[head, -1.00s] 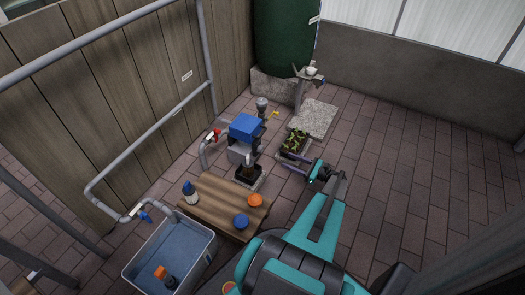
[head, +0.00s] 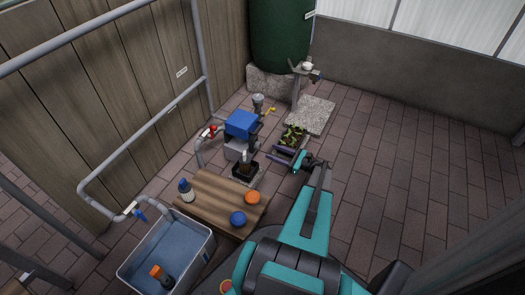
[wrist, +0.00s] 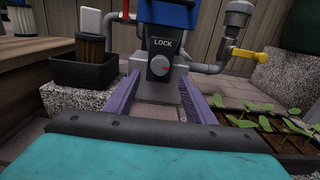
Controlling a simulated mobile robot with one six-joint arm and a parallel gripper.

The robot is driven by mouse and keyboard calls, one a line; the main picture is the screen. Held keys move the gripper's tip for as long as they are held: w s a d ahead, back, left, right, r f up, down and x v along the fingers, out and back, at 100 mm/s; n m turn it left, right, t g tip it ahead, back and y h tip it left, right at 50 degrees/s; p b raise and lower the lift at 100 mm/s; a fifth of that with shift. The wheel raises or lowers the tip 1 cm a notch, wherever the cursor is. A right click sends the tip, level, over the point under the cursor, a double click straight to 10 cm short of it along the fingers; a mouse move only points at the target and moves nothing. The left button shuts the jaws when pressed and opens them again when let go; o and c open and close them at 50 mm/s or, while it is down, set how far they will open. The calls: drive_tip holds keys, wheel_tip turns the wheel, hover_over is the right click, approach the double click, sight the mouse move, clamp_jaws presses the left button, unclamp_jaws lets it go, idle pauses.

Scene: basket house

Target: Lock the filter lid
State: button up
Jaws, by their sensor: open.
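The filter is a grey housing with a blue lid (head: 242,124), standing upright on the paving by the wooden wall. In the wrist view, the lid's blue lower edge (wrist: 170,14) shows at the top. My gripper (head: 277,156) is open and empty, to the right of the filter in the head view. In the wrist view, the purple fingers (wrist: 160,88) point at the filter, with the knob between and beyond their tips. The fingers appear apart from the knob.
A seedling tray (wrist: 265,135) lies close to the right finger. A black tub (wrist: 82,75) with a brush-like block stands left on a stone slab. A pipe with a yellow valve handle (wrist: 250,55) is at right. A wooden table (head: 215,204) and blue-lined basin (head: 165,255) stand nearer.

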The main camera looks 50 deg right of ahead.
sight(258, 146)
drive_tip(key=b+x, duration=0.2)
drive_tip(key=x, duration=0.4)
drive_tip(key=shift+w, duration=0.35)
drive_tip(key=shift+a, duration=0.1)
drive_tip(key=c, duration=1)
